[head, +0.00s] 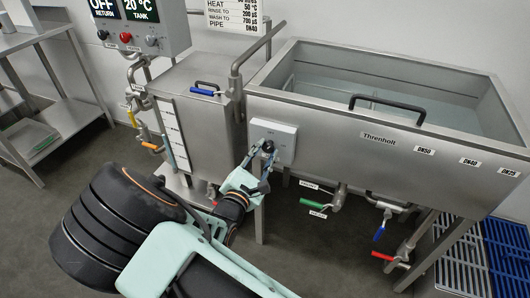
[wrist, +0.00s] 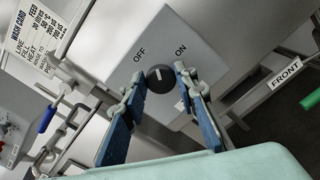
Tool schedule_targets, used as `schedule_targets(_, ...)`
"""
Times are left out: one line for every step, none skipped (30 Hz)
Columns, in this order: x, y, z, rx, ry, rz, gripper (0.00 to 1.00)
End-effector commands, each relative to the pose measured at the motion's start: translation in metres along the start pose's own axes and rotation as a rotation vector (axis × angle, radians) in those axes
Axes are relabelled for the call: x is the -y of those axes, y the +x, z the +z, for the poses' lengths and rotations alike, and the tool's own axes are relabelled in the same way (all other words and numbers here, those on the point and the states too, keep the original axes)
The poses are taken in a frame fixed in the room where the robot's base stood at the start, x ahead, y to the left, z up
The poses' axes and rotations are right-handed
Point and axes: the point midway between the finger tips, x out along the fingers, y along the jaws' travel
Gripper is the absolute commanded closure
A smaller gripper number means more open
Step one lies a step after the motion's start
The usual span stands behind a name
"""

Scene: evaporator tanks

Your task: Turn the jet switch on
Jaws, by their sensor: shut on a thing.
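The jet switch is a dark round knob on a light grey box (head: 285,133) fixed to the front of the large steel tank. In the wrist view the box (wrist: 197,42) carries the words OFF on the left and ON on the right. The knob (wrist: 160,79) has a short pale mark near its upper edge; I cannot tell exactly which word it points to. My gripper (head: 266,149) reaches the box from below. In the wrist view its two blue-padded fingers (wrist: 161,82) are shut on the knob, one on each side.
The steel tank (head: 330,128) has a black handle on its front rim. Green, blue and red valve levers (head: 314,204) hang below it. A smaller lidded tank (head: 205,130) stands left, near a control box (head: 140,25). Dark floor lies below.

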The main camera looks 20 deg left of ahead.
Motion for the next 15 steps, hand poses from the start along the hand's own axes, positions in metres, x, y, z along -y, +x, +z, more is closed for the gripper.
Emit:
schedule_targets(0.0017,0.0003,-0.0012,0.000,0.047,-0.002,0.97)
schedule_targets(0.0020,0.0003,-0.0016,0.000,0.077,-0.003,0.97)
schedule_targets(0.0021,0.0003,-0.0020,-0.001,0.114,-0.002,0.97)
schedule_targets(0.0021,0.0003,-0.0021,0.000,0.143,-0.001,0.97)
schedule_targets(0.0023,0.0003,-0.0023,0.000,0.171,-0.001,0.97)
schedule_targets(0.0028,0.0003,-0.0025,0.000,0.210,-0.002,0.97)
schedule_targets(0.0031,0.0003,-0.0027,0.000,0.237,-0.002,0.97)
schedule_targets(0.0032,0.0002,-0.0028,0.000,0.267,-0.002,0.97)
schedule_targets(0.0035,0.0003,-0.0030,0.000,0.305,-0.002,0.97)
schedule_targets(0.0038,0.0003,-0.0034,0.000,0.333,-0.001,0.97)
schedule_targets(0.0039,0.0001,-0.0037,-0.001,0.361,-0.001,0.97)
schedule_targets(0.0041,0.0002,-0.0037,0.000,0.400,-0.001,0.97)
schedule_targets(0.0046,0.0004,-0.0038,0.001,0.428,-0.001,0.97)
schedule_targets(0.0045,0.0003,-0.0041,0.001,0.458,-0.001,0.97)
schedule_targets(0.0046,0.0002,-0.0047,0.000,0.496,-0.001,0.97)
